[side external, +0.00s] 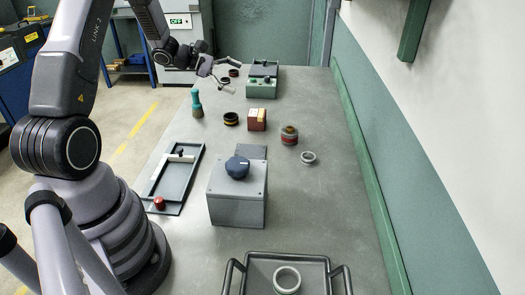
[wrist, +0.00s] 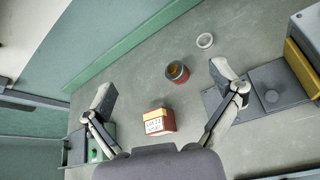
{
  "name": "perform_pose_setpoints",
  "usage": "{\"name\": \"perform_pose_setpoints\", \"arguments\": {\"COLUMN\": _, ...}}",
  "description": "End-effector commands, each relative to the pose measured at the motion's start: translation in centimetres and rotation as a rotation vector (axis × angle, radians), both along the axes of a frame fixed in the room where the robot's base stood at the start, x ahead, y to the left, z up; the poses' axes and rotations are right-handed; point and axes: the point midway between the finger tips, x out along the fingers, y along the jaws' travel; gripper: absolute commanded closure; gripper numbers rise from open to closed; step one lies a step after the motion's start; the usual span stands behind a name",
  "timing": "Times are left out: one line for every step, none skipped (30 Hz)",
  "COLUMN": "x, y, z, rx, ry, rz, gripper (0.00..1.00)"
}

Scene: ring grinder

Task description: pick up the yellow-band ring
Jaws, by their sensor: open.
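The yellow-band ring (side external: 231,118), black with a yellow stripe, lies flat on the grey bench in the side external view, just left of a red box. I cannot make it out in the wrist view. My gripper (side external: 233,77) is above the bench, farther back than this ring and apart from it. Its fingers are spread wide with nothing between them. In the wrist view my gripper (wrist: 164,84) is open too, with the red box below and between the fingers.
The red box (side external: 257,119) stands beside the ring, and a teal-handled brush (side external: 197,103) stands left of it. A dark ring (side external: 234,73) is farther back. A knobbed grey block (side external: 238,195) stands nearer the camera.

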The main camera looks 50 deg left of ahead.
Motion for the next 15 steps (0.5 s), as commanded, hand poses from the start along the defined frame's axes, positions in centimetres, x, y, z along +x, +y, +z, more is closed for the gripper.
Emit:
{"name": "perform_pose_setpoints", "arguments": {"x": 0.2, "y": 3.2, "z": -3.3, "rx": -0.081, "ry": 0.025, "rz": 0.132, "gripper": 0.08}}
{"name": "perform_pose_setpoints", "arguments": {"x": 0.3, "y": 5.0, "z": -4.9, "rx": -0.124, "ry": 0.033, "rz": 0.21, "gripper": 0.08}}
{"name": "perform_pose_setpoints", "arguments": {"x": 0.2, "y": 7.2, "z": -7.1, "rx": -0.176, "ry": 0.041, "rz": 0.31, "gripper": 0.08}}
{"name": "perform_pose_setpoints", "arguments": {"x": -0.1, "y": 8.8, "z": -8.7, "rx": -0.211, "ry": 0.048, "rz": 0.382, "gripper": 0.08}}
{"name": "perform_pose_setpoints", "arguments": {"x": -0.4, "y": 10.2, "z": -10.3, "rx": -0.243, "ry": 0.054, "rz": 0.448, "gripper": 0.08}}
{"name": "perform_pose_setpoints", "arguments": {"x": -1.0, "y": 11.9, "z": -12.2, "rx": -0.28, "ry": 0.06, "rz": 0.53, "gripper": 0.08}}
{"name": "perform_pose_setpoints", "arguments": {"x": -1.5, "y": 13.0, "z": -13.5, "rx": -0.305, "ry": 0.065, "rz": 0.586, "gripper": 0.08}}
{"name": "perform_pose_setpoints", "arguments": {"x": -1.9, "y": 14.0, "z": -14.7, "rx": -0.326, "ry": 0.068, "rz": 0.635, "gripper": 0.08}}
{"name": "perform_pose_setpoints", "arguments": {"x": -2.5, "y": 15.0, "z": -16.1, "rx": -0.348, "ry": 0.071, "rz": 0.691, "gripper": 0.08}}
{"name": "perform_pose_setpoints", "arguments": {"x": -2.9, "y": 15.7, "z": -16.9, "rx": -0.361, "ry": 0.075, "rz": 0.726, "gripper": 0.08}}
{"name": "perform_pose_setpoints", "arguments": {"x": -3.3, "y": 16.2, "z": -17.6, "rx": -0.373, "ry": 0.077, "rz": 0.754, "gripper": 0.08}}
{"name": "perform_pose_setpoints", "arguments": {"x": -3.6, "y": 16.6, "z": -18.3, "rx": -0.383, "ry": 0.079, "rz": 0.783, "gripper": 0.08}}
{"name": "perform_pose_setpoints", "arguments": {"x": -3.7, "y": 16.9, "z": -18.7, "rx": -0.389, "ry": 0.079, "rz": 0.799, "gripper": 0.08}}
{"name": "perform_pose_setpoints", "arguments": {"x": -3.7, "y": 17.1, "z": -19.0, "rx": -0.392, "ry": 0.08, "rz": 0.809, "gripper": 0.08}}
{"name": "perform_pose_setpoints", "arguments": {"x": -3.5, "y": 17.2, "z": -19.3, "rx": -0.394, "ry": 0.08, "rz": 0.817, "gripper": 0.08}}
